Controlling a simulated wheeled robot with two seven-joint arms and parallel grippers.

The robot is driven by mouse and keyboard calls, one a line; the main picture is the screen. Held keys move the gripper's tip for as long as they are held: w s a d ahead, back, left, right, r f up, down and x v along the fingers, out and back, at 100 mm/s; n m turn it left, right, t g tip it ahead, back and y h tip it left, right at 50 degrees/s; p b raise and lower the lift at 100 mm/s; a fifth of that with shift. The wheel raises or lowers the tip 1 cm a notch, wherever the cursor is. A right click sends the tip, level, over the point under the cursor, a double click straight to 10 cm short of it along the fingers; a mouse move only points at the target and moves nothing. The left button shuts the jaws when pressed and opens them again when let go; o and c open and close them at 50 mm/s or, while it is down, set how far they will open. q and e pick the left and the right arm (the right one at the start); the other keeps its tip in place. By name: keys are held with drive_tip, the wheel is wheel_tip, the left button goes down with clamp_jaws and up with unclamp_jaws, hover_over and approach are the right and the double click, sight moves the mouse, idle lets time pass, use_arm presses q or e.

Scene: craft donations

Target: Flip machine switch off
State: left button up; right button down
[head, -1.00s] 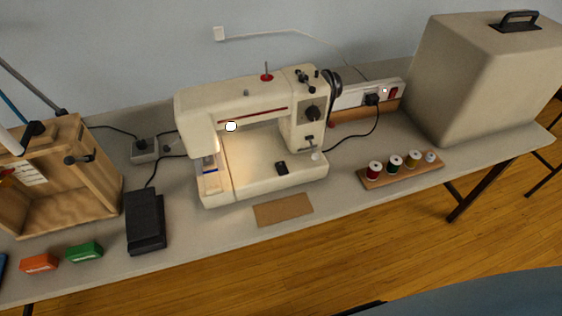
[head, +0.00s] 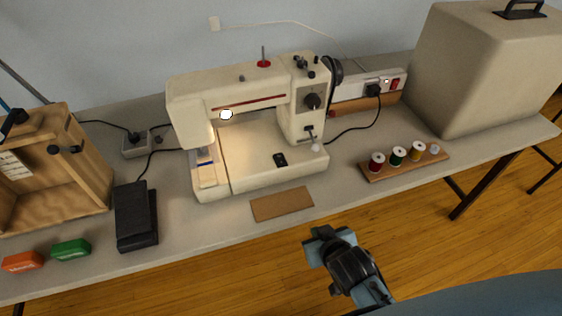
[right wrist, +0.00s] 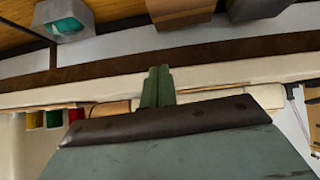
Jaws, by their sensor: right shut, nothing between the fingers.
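The cream sewing machine (head: 250,165) stands on the grey table in the head view. A small black switch (head: 280,160) with a pale mark is on its base; I cannot tell its position. The machine's lamp glows over the needle area at left. My right gripper (head: 322,238) is in front of the table's front edge, below and right of the switch and apart from the machine. It is shut and empty; its fingers also show together in the right wrist view (right wrist: 158,86). My left gripper is not in view.
A brown card (head: 282,204) lies before the machine. A spool rack (head: 404,164) and a large beige cover (head: 480,75) are at right. A white power strip (head: 350,90) with a red switch is behind. A black pedal (head: 135,215) and wooden box (head: 85,150) are at left.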

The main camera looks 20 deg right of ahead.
sight(281, 164)
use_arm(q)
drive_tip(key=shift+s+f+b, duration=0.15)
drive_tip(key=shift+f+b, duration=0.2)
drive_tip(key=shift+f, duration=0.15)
use_arm(e)
drive_tip(key=w+a+r+t, duration=0.2)
drive_tip(key=w+r+t, duration=0.1)
drive_tip(key=r, duration=0.4)
drive_tip(key=w+a+r+t, duration=0.1)
drive_tip(key=w+r+t, duration=0.3)
drive_tip(key=r, duration=0.4)
drive_tip(key=shift+w+a+y, duration=0.4)
drive_tip(key=shift+w, duration=0.05)
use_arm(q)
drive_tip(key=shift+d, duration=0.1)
use_arm(e)
drive_tip(key=shift+f, duration=0.1)
